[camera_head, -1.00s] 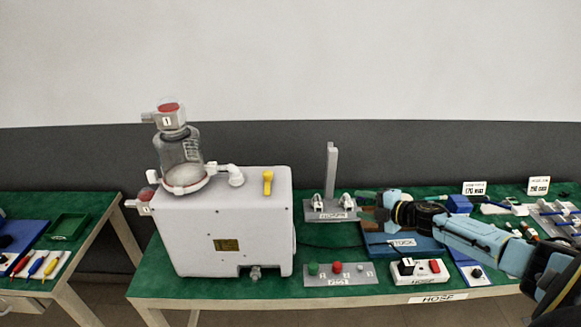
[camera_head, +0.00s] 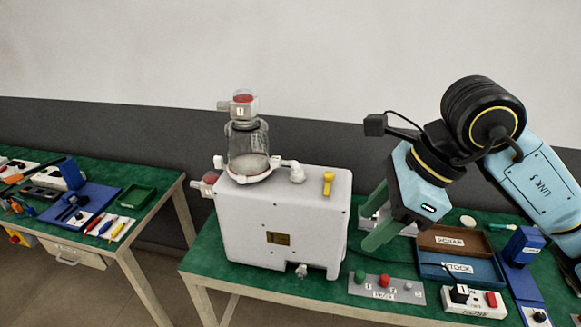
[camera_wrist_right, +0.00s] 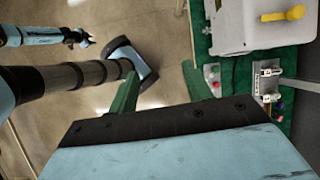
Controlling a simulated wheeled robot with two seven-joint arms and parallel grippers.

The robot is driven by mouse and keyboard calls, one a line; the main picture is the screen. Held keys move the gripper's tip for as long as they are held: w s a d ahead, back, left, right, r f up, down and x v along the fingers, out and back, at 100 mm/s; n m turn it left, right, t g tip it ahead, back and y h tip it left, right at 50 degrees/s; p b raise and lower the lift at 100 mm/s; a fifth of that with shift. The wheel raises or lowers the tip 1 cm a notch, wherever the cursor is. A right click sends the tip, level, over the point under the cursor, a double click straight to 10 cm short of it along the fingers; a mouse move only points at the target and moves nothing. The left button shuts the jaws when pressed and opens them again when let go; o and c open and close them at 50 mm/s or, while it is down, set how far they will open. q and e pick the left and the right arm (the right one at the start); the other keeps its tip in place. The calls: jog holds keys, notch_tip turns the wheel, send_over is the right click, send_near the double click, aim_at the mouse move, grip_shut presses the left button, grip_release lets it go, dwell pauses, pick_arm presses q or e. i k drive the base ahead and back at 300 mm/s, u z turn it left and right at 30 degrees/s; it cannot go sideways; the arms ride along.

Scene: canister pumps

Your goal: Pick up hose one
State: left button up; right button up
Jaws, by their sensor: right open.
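I cannot make out hose one in either view. The white pump canister unit (camera_head: 285,225) stands on the green bench, with a clear jar (camera_head: 248,145) marked 1 on top. My right gripper (camera_head: 379,214) is open and empty, pointing down just right of the pump, above the bench. In the right wrist view its green fingers (camera_wrist_right: 160,88) are wide apart with only floor between them. The pump (camera_wrist_right: 250,22) shows at the top right there. My left gripper (camera_wrist_right: 85,38) is small at the upper left of that view, away from the bench; its jaws are unclear.
Right of the pump are a button plate (camera_head: 387,287), a brown SCRAP tray (camera_head: 455,240), a blue STOCK tray (camera_head: 460,268) and a power strip (camera_head: 475,304). My right gripper partly hides a grey fixture. A second bench (camera_head: 150,185) with tools stands at the left.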

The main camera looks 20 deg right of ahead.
aim_at(297, 176)
jog(key=i, duration=1)
